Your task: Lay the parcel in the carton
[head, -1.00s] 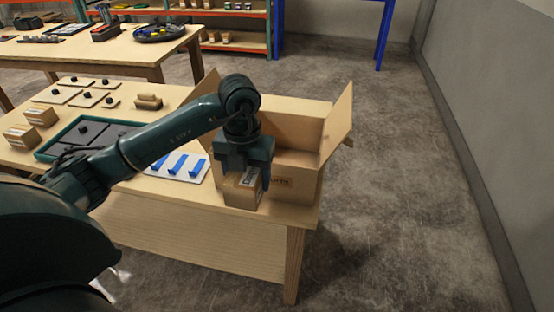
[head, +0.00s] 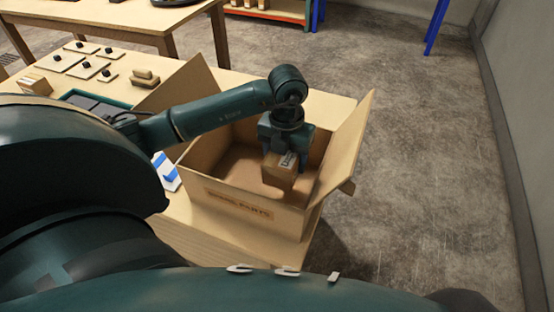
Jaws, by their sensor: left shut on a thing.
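The parcel (head: 279,174) is a small brown box with a white label. My left gripper (head: 284,152) points down and is shut on its upper part. The parcel hangs over the opening of the carton (head: 240,205), with its lower part within the carton's outline. I cannot tell whether it touches the carton floor. The carton is open, with flaps spread at its left and right and printed text on its front. Part of its inside is hidden by my left gripper and the parcel. My right gripper is not in view.
A similar small box (head: 36,84) stands at the table's left. Small plates with black knobs (head: 86,69), a brown block (head: 145,77) and a white board with blue strips (head: 166,171) lie left of the carton. The floor (head: 420,180) at right is clear.

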